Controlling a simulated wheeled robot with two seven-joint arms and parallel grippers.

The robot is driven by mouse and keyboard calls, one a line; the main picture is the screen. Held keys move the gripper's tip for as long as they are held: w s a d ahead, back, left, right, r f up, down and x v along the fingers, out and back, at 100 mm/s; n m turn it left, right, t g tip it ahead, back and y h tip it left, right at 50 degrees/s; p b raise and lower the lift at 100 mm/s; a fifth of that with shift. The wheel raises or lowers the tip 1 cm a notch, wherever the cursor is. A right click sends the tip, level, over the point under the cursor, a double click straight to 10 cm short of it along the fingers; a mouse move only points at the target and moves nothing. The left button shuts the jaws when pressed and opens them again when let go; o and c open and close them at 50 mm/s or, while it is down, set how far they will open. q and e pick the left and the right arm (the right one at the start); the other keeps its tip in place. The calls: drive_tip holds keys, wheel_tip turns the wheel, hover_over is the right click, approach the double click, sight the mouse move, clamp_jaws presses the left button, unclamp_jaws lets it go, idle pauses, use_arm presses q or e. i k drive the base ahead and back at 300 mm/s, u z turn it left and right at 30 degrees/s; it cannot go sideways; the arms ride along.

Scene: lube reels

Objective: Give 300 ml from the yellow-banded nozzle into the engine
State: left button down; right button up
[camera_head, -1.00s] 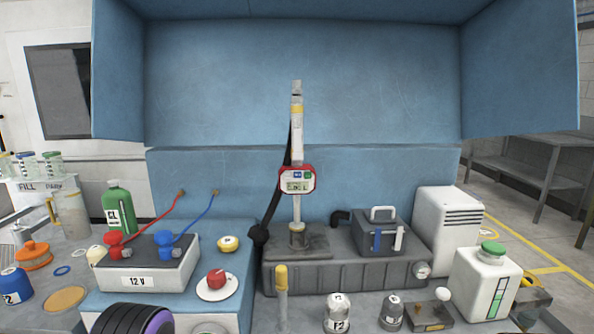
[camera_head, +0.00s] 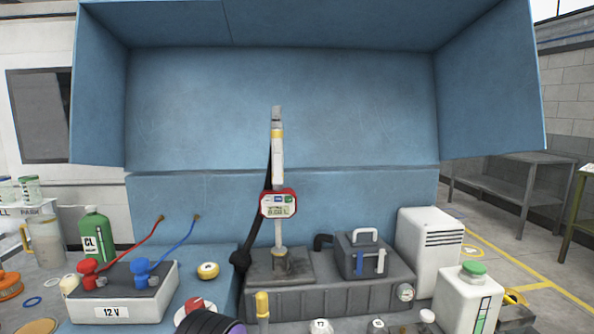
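The yellow-banded nozzle (camera_head: 277,150) stands upright near the middle of the head view. Its red-framed meter (camera_head: 278,203) faces me, with digits too small to read surely. Its spout points down into a filler neck (camera_head: 280,263) on top of the dark grey engine (camera_head: 335,303). How deep the tip sits is hidden. A black hose (camera_head: 257,221) runs down behind the nozzle on its left. Neither of my grippers shows clearly, and nothing is seen holding the nozzle.
A 12 V box (camera_head: 123,292) with red and blue leads stands left, beside a green bottle (camera_head: 96,234). A yellow-topped stick (camera_head: 262,305) stands in front of the engine. A white green-capped canister (camera_head: 468,300) is right. Blue panels enclose the back and sides.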

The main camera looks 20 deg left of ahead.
sight(277, 177)
drive_tip(key=i, duration=0.4)
drive_tip(key=u, duration=0.95)
